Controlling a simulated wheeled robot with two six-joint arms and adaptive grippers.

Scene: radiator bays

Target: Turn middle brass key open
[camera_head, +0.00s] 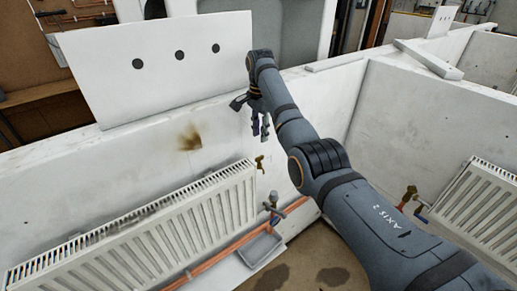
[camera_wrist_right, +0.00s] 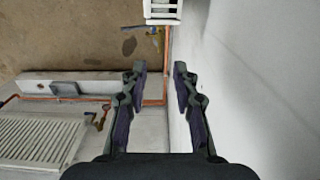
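In the head view a small brass key (camera_head: 260,162) sticks out at the right end of the left radiator (camera_head: 150,232). Another brass piece (camera_head: 409,195) is beside the right radiator (camera_head: 484,207). I cannot tell which is the middle one. My right gripper (camera_head: 260,130) hangs, fingers down, in front of the left bay's wall, above and apart from the left radiator's key. In the right wrist view its fingers (camera_wrist_right: 160,68) are apart with nothing between them. A small brass fitting (camera_wrist_right: 153,30) lies beyond the fingertips, below a radiator end (camera_wrist_right: 162,10). My left gripper is not in view.
A valve (camera_head: 273,200) and copper pipes (camera_head: 215,262) run below the left radiator, beside a grey tray (camera_head: 262,248). A partition (camera_head: 335,110) separates the bays. My right arm crosses over it.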

